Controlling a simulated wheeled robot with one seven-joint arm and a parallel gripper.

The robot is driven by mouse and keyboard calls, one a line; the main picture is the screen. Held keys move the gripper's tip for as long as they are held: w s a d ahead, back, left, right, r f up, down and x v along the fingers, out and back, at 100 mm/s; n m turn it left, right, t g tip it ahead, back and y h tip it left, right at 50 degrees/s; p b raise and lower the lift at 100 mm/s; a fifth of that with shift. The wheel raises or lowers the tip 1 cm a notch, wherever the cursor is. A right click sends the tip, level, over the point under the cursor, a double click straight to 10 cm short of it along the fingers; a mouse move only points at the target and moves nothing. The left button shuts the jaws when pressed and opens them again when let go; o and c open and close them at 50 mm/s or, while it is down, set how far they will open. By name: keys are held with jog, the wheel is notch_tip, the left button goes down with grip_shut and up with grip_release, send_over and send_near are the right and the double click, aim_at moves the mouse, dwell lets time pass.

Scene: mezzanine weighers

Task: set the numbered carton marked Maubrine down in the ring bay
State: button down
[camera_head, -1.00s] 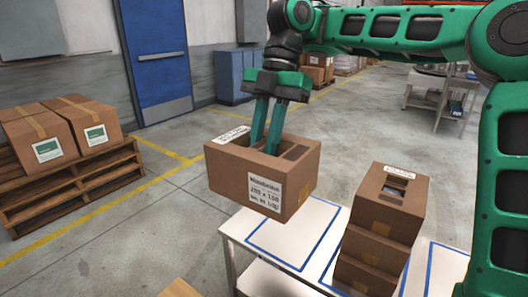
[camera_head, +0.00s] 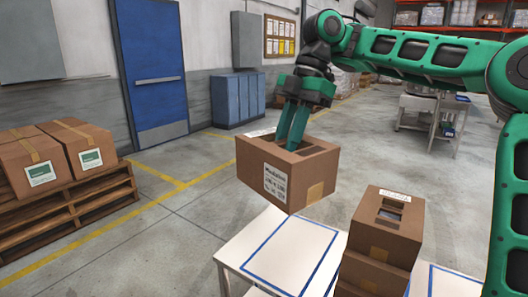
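My gripper (camera_head: 292,144) is shut on a brown carton (camera_head: 312,188) by its top, with the fingers going down into the top opening. The carton hangs in the air, slightly tilted, above and behind the white table (camera_head: 232,250). A blue outlined rectangle (camera_head: 262,277) on the table is empty. A stack of similar cartons (camera_head: 386,228) stands on the table to the right, its top label unreadable. I cannot tell which marked area is the ring bay.
A wooden pallet (camera_head: 75,215) with two labelled cartons (camera_head: 82,146) stands on the left. A blue door (camera_head: 156,75) and blue cabinets (camera_head: 238,100) are behind. A grey workbench (camera_head: 428,115) stands at the back right. The floor between is clear.

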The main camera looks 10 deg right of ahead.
jog(key=w+d+m+t, duration=0.1)
jog(key=d+m, duration=0.3)
jog(key=d, duration=0.8)
jog(key=w+d+f+m+t, duration=0.1)
jog(key=d+m, duration=0.4)
jog(key=d, duration=0.7)
jog(key=w+d+m+t, duration=0.3)
jog(key=w+d+m, duration=0.2)
jog(key=d, duration=0.7)
jog(key=shift+f, duration=0.15)
jog(key=shift+a+f, duration=0.1)
jog(key=shift+f, duration=0.15)
jog(key=shift+f, duration=0.6)
jog(key=shift+f, duration=0.1)
notch_tip(320, 180, down, 11)
jog(key=shift+f, duration=0.15)
jog(key=shift+f, duration=0.2)
dwell(0.5)
jog(key=c, duration=1.5)
grip_release()
jog(key=shift+c, duration=0.2)
